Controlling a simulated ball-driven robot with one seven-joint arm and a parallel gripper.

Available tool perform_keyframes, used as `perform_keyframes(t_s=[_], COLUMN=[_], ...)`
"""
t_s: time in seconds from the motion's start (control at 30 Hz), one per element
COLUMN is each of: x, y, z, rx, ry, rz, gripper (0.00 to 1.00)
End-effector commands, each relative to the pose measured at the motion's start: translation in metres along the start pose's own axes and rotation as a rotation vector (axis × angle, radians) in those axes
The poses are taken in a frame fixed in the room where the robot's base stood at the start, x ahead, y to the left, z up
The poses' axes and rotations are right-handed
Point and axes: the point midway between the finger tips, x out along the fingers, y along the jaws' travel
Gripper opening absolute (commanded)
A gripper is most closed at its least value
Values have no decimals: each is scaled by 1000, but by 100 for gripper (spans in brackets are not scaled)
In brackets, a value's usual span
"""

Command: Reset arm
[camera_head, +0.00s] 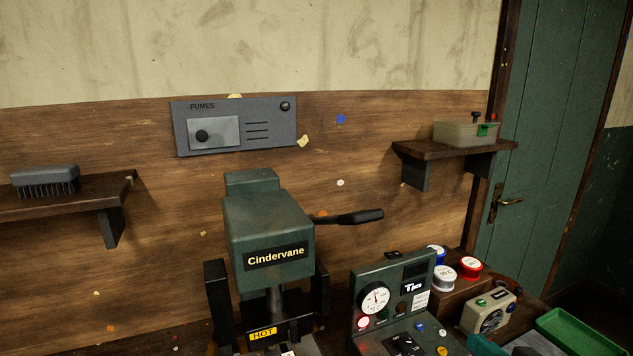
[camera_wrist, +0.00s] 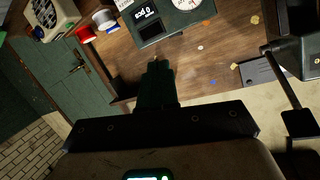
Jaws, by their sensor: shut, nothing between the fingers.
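My gripper (camera_wrist: 158,68) shows only in the wrist view, near its middle. Its dark fingers are together, with nothing between them, and it touches nothing that I can make out. The wrist view is turned nearly upside down, with the wooden wall and green door beyond the fingers. In the head view neither the arm nor the gripper shows.
The green Cindervane press (camera_head: 265,220) stands at centre, its lever (camera_head: 350,216) reaching right. Wall shelves hold a brush (camera_head: 45,180) and a clear box (camera_head: 465,132).

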Motion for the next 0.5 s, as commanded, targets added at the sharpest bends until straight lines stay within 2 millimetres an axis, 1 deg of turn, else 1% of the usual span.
perform_keyframes(t_s=[0.03,0.07,0.1,0.2,0.3,0.4,0.5], x=[-9,-15,-24,-48,-74,-99,-125], y=[2,3,4,6,6,6,5], z=[37,56,79,129,168,199,226], rx=[-34,-53,-74,-116,-145,-167,-183], ry=[-114,-178,-256,-429,-570,-693,-805], rz=[27,42,61,100,133,160,185], gripper=[0,0,0,0,0,0,0])
